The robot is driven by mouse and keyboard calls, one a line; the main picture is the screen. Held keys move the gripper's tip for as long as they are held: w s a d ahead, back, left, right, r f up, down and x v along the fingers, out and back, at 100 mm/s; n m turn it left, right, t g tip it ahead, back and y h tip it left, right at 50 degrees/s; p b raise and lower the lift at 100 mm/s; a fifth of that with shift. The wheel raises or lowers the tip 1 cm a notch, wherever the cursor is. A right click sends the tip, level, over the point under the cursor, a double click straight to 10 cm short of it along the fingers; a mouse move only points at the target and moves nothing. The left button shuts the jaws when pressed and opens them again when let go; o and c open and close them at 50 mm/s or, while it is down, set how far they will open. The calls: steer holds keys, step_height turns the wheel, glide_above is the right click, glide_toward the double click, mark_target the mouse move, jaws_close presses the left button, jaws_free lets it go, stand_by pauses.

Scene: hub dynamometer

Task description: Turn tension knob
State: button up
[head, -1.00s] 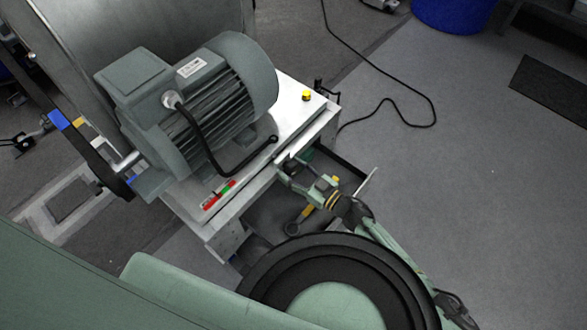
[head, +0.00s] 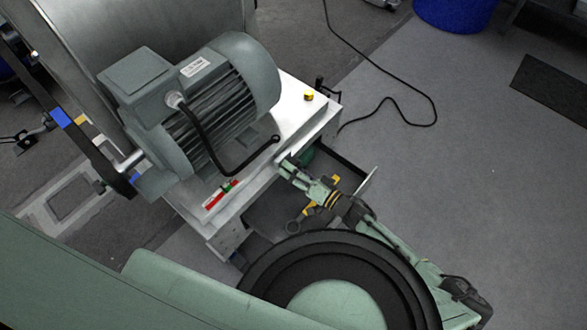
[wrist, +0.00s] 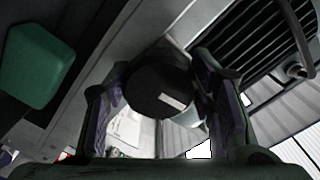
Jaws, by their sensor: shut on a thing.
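The tension knob (wrist: 157,88) is dark and round with a small pale mark on its face. In the wrist view it sits between the two fingers of my gripper (wrist: 160,92), which is shut on it. The mark lies right of the knob's middle and slants slightly. In the head view my gripper (head: 288,167) reaches the front side of the machine's metal bench (head: 290,115), just below its top. The knob cannot be made out there, being hidden by the gripper.
A grey-green ribbed motor (head: 215,95) with a black cable stands on the bench. A yellow button (head: 308,96) is on the bench top. Floor at right is mostly clear, with a loose black cable (head: 432,110).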

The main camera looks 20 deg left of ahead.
steer(key=shift+m, duration=0.6)
steer(key=o, duration=1.2)
steer(key=shift+r, duration=0.1)
step_height(320, 180, up, 10)
